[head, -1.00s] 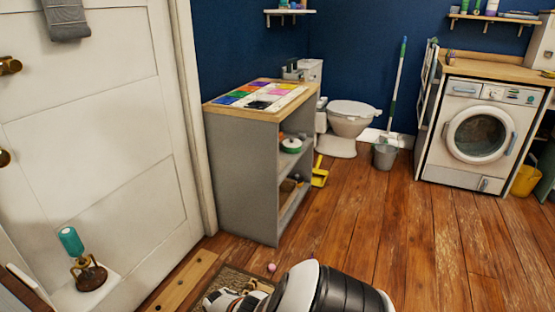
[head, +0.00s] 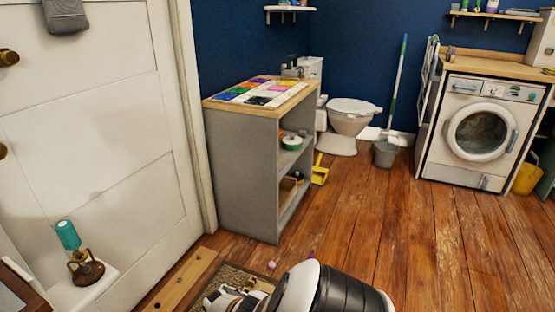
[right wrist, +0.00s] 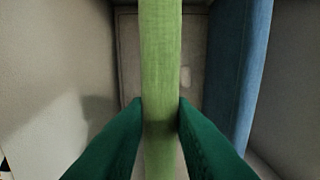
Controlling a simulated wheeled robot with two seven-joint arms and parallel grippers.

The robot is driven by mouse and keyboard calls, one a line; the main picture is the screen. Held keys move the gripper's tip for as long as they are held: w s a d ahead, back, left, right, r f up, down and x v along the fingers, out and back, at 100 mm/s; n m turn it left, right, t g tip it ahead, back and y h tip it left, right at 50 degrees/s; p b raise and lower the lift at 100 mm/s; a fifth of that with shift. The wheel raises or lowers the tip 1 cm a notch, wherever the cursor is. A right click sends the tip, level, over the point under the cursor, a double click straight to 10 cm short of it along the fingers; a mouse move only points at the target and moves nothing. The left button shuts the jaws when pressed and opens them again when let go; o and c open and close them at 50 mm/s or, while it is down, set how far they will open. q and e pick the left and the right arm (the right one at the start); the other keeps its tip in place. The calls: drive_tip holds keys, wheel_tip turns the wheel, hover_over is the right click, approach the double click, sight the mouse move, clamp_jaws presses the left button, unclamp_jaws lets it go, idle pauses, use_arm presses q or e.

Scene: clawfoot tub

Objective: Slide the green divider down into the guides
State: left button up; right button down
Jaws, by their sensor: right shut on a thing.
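In the right wrist view, the green divider (right wrist: 161,60) is a light green upright strip running down the middle of the picture. My right gripper (right wrist: 160,115) has dark green fingers, one on each side of the divider, and is shut on it. A blue panel (right wrist: 238,70) stands to the right of the divider, apart from it. Pale walls lie on both sides and behind. I cannot make out the guides or the divider's lower end. My left gripper is not in view; the divider cannot be made out in the head view.
A grey shelf unit (head: 240,165) with a wooden top and coloured tiles stands by the white door (head: 100,120). A toilet (head: 350,120), a grey bucket (head: 385,153) and a washing machine (head: 478,130) are further back. The wooden floor (head: 400,220) between is mostly clear.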

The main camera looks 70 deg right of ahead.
drive_tip(key=shift+f+b, duration=3.25)
drive_tip(key=shift+f, duration=0.1)
drive_tip(key=c, duration=1.2)
unclamp_jaws()
drive_tip(key=shift+o, duration=0.2)
drive_tip(key=shift+r, duration=0.1)
drive_tip(key=shift+r+p, duration=3.95)
drive_tip(key=shift+p, duration=0.15)
